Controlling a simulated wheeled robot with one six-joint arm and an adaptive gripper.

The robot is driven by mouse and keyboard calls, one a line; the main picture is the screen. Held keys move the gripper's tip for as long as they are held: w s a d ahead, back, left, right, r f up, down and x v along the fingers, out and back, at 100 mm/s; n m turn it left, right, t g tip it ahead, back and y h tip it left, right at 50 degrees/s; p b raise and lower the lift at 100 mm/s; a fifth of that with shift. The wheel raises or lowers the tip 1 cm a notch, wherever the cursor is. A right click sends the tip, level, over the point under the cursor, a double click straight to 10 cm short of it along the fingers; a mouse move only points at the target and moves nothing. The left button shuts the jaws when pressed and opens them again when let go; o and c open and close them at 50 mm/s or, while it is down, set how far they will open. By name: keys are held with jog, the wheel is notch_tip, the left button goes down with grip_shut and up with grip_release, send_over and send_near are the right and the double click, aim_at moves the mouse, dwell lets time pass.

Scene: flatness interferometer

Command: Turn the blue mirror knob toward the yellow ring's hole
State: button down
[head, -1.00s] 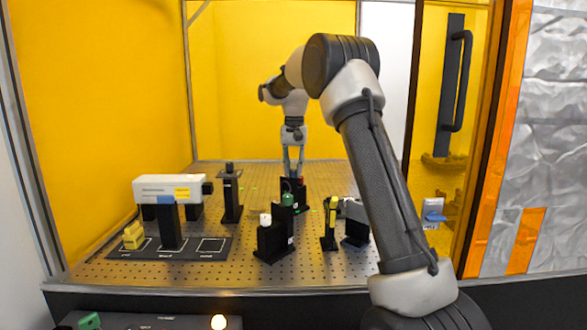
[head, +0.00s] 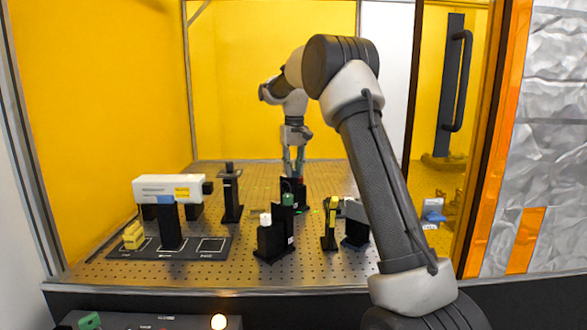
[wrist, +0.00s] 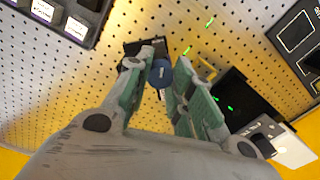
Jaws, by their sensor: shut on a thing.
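The blue mirror knob (wrist: 161,73) shows between my fingertips in the wrist view. My gripper (wrist: 159,68) is shut on it, with one green-padded finger on each side.
A white laser-like box (head: 168,187) and a marked black tray (head: 190,252) are at left. Green light dashes cross the perforated table (head: 120,268).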

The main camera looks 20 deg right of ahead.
aim_at(294, 170)
jog(key=shift+n, duration=0.3)
jog(key=c, duration=1.2)
grip_release()
jog(key=shift+r, duration=0.1)
notch_tip(294, 170, up, 12)
jog(key=shift+d, duration=0.1)
